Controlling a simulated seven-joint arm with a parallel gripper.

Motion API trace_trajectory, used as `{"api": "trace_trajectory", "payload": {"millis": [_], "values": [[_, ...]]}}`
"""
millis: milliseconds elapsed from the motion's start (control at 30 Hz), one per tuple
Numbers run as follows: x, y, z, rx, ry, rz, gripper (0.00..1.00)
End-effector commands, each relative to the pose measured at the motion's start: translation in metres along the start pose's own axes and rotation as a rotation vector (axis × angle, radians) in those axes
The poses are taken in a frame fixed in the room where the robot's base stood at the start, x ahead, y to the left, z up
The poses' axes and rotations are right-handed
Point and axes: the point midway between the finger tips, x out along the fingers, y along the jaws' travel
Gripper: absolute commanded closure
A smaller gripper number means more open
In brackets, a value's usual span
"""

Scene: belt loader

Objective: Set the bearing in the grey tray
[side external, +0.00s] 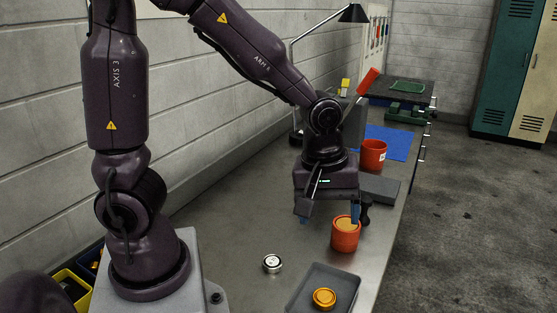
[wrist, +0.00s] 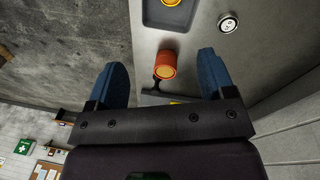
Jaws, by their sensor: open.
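The bearing (side external: 272,263) looks like the small silver round piece lying flat on the metal bench, left of the grey tray. It also shows at the upper right of the wrist view (wrist: 228,22). The grey tray (side external: 297,300) stands at the bench's near end, with a yellow-orange round piece (side external: 324,298) in it; the tray shows at the top of the wrist view (wrist: 149,14). My gripper (side external: 329,218) is open and empty, fingers down, beyond the bearing and tray. Its two blue fingers flank the wrist view (wrist: 161,62).
An orange cylinder with a yellow top (side external: 345,237) stands close to my right-hand finger. A dark upright thing (side external: 366,208) is just behind. A red mug (side external: 373,156), grey slab (side external: 381,188) and blue mat (side external: 391,140) lie farther back. Bare bench surrounds the bearing.

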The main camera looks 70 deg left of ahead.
Motion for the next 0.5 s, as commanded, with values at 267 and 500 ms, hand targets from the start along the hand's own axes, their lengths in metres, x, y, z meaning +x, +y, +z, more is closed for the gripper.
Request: {"api": "trace_trajectory", "payload": {"millis": [267,500], "values": [[-0.098,-0.045,0.005,0.658,0.145,0.179,0.24],[-0.129,-0.076,0.015,1.012,0.295,0.181,0.24]]}}
